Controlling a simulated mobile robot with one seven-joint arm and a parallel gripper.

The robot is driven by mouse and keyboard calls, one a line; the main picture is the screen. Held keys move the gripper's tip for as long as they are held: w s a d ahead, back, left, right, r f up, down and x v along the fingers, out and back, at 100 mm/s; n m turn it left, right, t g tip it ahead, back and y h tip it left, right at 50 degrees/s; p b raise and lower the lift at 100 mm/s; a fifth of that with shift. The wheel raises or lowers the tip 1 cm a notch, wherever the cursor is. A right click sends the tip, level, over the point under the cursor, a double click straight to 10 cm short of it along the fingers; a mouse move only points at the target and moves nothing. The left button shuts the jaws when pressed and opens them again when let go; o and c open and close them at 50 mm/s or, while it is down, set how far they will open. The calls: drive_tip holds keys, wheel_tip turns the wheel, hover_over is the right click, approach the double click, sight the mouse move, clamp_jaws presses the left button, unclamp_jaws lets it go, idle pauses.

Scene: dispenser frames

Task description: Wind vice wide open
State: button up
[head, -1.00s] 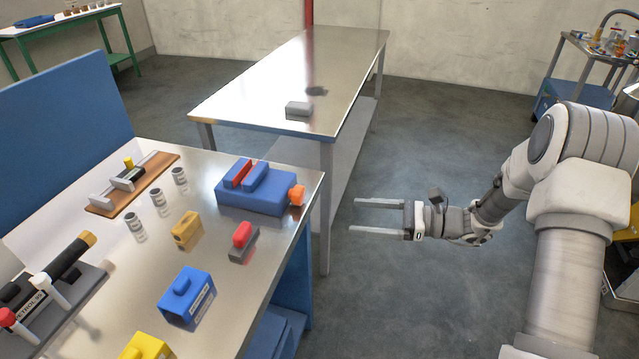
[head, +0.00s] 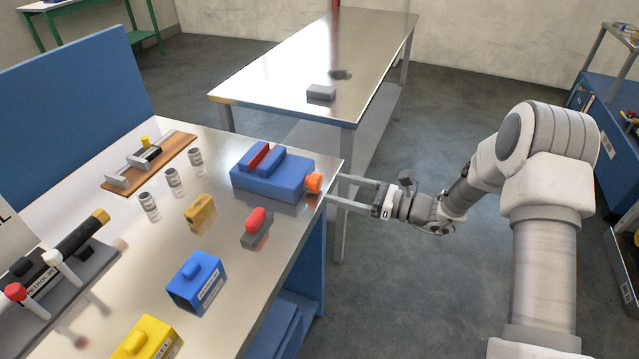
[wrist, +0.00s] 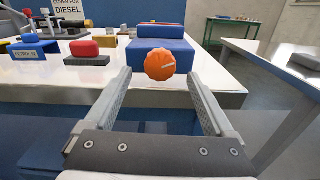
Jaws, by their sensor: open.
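The blue vice (head: 272,178) stands at the right edge of the steel bench, with a red jaw (head: 258,155) and a blue jaw on top and a narrow gap between them. Its orange knob (head: 314,183) faces my gripper. My gripper (head: 352,192) is open and empty, level with the bench edge, its fingertips close to the knob in the head view. In the wrist view the knob (wrist: 160,64) appears between and beyond the open fingers (wrist: 158,82), with the vice's blue body (wrist: 165,50) behind it. I cannot tell whether the fingertips reach around the knob.
The steel bench (head: 225,258) also holds a red-topped grey block (head: 257,228), a yellow block (head: 201,213), blue and yellow boxes, several small jars and a lever stand. A second steel table (head: 290,85) with a grey block (head: 321,92) stands behind.

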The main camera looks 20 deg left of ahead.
sight(320, 184)
drive_tip(key=a, duration=0.5)
drive_tip(key=shift+w+a, duration=0.25)
drive_tip(key=shift+a, duration=0.05)
drive_tip(key=c, duration=1.4)
drive_tip(key=shift+f+n+b, duration=0.1)
drive_tip(key=shift+n+b, duration=0.3)
drive_tip(key=shift+b, duration=0.15)
drive_tip(key=shift+d+f+n+b, duration=0.1)
drive_tip(key=shift+n+b, duration=0.8)
drive_tip(key=shift+b, duration=0.05)
drive_tip(key=shift+s+n+b, duration=0.1)
drive_tip(key=shift+n+b, duration=1.25)
drive_tip(key=shift+n, duration=0.15)
drive_tip(key=shift+r, duration=0.2)
